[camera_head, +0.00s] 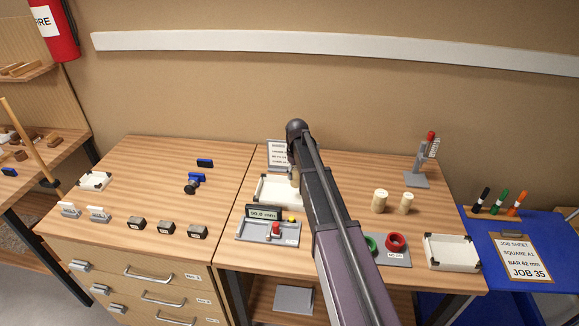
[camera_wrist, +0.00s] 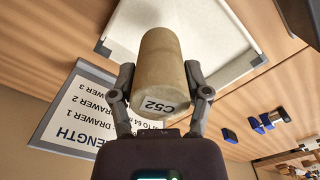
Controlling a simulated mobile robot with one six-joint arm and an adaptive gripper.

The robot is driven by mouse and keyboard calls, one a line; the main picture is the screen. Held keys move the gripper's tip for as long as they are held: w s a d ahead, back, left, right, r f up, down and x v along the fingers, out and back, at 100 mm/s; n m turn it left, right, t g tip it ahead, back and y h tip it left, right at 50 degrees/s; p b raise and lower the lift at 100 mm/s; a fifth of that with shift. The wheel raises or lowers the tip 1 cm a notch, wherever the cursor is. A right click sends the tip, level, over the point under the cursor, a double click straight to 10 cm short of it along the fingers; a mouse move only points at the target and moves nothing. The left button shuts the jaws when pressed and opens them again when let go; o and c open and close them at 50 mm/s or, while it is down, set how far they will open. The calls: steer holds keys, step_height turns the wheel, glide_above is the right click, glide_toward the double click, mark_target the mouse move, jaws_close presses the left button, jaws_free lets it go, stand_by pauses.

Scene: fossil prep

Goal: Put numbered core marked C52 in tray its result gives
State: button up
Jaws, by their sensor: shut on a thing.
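The tan core marked C52 (camera_wrist: 160,62) is held between the fingers of my gripper (camera_wrist: 160,88), its marked end facing the wrist camera. In the head view the core (camera_head: 295,177) is mostly hidden behind my arm. A white tray (camera_wrist: 225,78) lies beyond the core in the wrist view; in the head view this tray (camera_head: 262,190) is partly covered by my arm. I cannot tell whether the core touches it. A second white tray (camera_head: 452,265) stands at the right front. A sign (camera_wrist: 72,112) reads LENGTH and lists DRAWER 1, 2 and 3.
A grey gauge (camera_head: 268,231) with a mm display stands at the bench front. Two cores (camera_head: 379,201) stand right of my arm. Green and red rings (camera_head: 396,243) sit on a grey plate. A grey stand (camera_head: 417,178) is behind. Labelled drawers (camera_head: 150,275) are at left.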

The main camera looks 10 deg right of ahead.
mark_target(293, 185)
steer(key=shift+w, duration=0.1)
steer(key=shift+a+r, duration=0.15)
steer(key=shift+a, duration=0.05)
steer(key=shift+a+r+m+p, duration=0.15)
steer(key=shift+r+m+p, duration=0.3)
steer(key=shift+m, duration=0.45)
steer(key=shift+a+r+m+p, duration=0.15)
steer(key=shift+r+m+p, duration=0.25)
steer(key=shift+m, duration=0.5)
steer(key=shift+f, duration=0.25)
step_height(293, 185, down, 6)
steer(key=b, duration=0.6)
steer(key=shift+f+b, duration=0.25)
steer(key=shift+b, duration=0.15)
steer(key=shift+f+b, duration=0.7)
steer(key=shift+f, duration=0.05)
stand_by(0.4)
steer(key=shift+r, duration=0.1)
steer(key=o, duration=1.4)
